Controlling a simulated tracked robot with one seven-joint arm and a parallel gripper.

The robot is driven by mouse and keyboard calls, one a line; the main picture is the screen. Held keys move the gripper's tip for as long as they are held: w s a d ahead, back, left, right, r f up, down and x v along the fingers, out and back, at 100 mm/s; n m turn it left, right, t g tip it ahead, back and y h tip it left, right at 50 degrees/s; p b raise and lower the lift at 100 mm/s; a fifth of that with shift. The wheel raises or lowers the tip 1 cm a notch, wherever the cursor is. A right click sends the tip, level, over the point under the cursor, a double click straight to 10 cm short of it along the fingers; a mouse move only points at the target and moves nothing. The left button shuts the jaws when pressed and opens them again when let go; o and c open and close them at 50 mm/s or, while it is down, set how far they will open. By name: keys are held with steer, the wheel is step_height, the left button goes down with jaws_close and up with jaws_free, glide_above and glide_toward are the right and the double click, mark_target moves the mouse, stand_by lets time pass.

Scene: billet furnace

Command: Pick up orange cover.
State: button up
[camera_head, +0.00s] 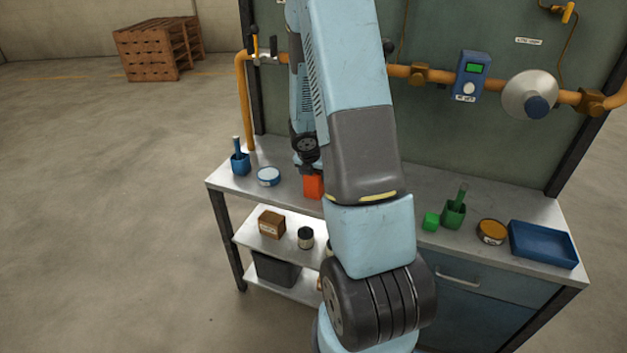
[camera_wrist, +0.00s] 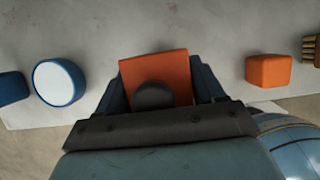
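The orange cover (camera_wrist: 160,66) is a squarish orange piece in the wrist view, lying between the fingers of my gripper (camera_wrist: 154,82). A finger stands close along each side of it; whether they press on it cannot be told. A dark round part hides its lower middle. In the head view an orange piece (camera_head: 313,187) shows at the workbench top, just below my gripper (camera_head: 308,168), partly hidden by my arm. A second orange block (camera_wrist: 268,71) lies apart, right of my gripper in the wrist view.
A blue tin with a pale top (camera_head: 268,176) and a blue cup (camera_head: 240,164) stand to the left on the workbench (camera_head: 222,181). An orange pipe (camera_head: 398,71) runs behind.

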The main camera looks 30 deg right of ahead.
steer(key=c, duration=0.7)
steer(key=shift+r, duration=0.15)
